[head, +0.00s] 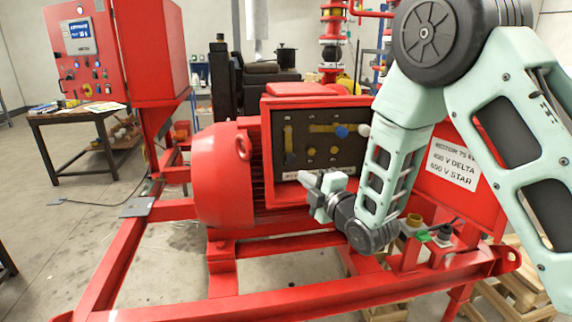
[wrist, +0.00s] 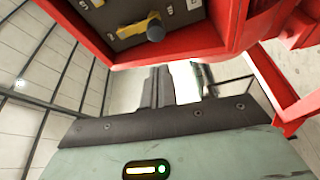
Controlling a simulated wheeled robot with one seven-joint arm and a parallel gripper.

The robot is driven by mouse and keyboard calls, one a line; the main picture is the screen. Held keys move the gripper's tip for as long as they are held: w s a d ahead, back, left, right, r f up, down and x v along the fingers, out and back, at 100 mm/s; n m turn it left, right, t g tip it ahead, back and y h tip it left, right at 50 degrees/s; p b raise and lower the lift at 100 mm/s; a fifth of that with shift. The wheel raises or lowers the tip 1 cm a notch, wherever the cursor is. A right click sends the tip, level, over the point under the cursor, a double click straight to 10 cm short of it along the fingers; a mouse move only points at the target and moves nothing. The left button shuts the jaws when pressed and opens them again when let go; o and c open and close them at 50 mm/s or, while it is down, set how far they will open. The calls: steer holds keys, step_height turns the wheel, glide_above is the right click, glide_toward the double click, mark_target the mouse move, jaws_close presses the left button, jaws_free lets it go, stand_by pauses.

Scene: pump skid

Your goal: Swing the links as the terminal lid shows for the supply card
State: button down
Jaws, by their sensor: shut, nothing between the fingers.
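The open terminal box (head: 265,150) on the red motor (head: 222,175) holds a dark board with brass links and several terminals. One link (head: 325,128) lies level along the top, with a blue knob (head: 342,131) at its right; a pale knob (head: 363,130) sits further right. Another link (head: 289,140) stands upright at the left. In the wrist view a yellow link (wrist: 135,28) with a dark knob (wrist: 155,32) shows on the board. My gripper (head: 308,178) is shut and empty, in front of the box's lower edge. My arm hides the box's right side.
A plate (head: 453,163) right of the box reads 400 V delta, 690 V star. A red control cabinet (head: 85,45) with a blue screen stands at the back left. A table (head: 75,115) below it holds papers. Red skid rails (head: 290,300) run in front.

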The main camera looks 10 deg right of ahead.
mark_target(290, 146)
steer(key=p+x, duration=0.3)
steer(key=x, duration=0.7)
steer(key=shift+w+d+n+b, duration=0.1)
steer(key=shift+n+b, duration=0.2)
